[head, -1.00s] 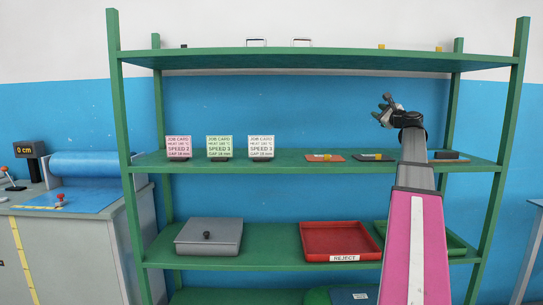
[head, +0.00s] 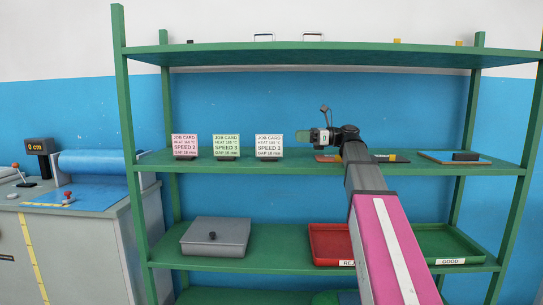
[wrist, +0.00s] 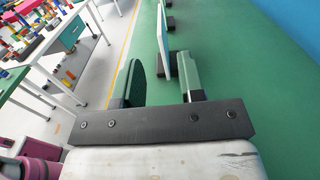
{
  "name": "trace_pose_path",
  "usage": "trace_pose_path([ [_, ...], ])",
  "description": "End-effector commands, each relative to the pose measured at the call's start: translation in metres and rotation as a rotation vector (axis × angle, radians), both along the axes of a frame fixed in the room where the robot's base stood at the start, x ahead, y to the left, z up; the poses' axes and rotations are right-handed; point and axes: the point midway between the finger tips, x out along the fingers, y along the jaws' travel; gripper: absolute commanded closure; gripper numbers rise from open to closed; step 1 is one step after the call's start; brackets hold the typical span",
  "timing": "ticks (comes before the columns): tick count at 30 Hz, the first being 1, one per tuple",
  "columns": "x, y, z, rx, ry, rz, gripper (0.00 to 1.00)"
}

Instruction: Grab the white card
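The white job card (head: 268,144) stands upright in a dark base on the green middle shelf, right of the green card (head: 226,146) and the pink card (head: 185,146). My gripper (head: 302,137) is just right of the white card, at about its height, and points left towards it. In the wrist view my gripper (wrist: 164,78) has its two green fingers apart with nothing held. The white card (wrist: 163,42) shows edge-on ahead, between the lines of the fingers and nearer the right one. I cannot tell whether they touch.
The middle shelf (head: 160,158) also holds several flat boards to the right, partly behind my arm. A grey box (head: 215,238), a red reject tray (head: 330,228) and a green good tray (head: 445,232) sit on the shelf below. The upper shelf (head: 340,54) lies above.

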Motion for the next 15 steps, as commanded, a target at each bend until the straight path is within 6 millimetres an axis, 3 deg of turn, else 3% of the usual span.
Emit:
trace_pose_path([
  [9,0.002,0.043,0.0,0.0,-0.002,-0.002,0.64],
  [15,0.002,0.053,-0.001,0.0,-0.003,-0.004,0.64],
])
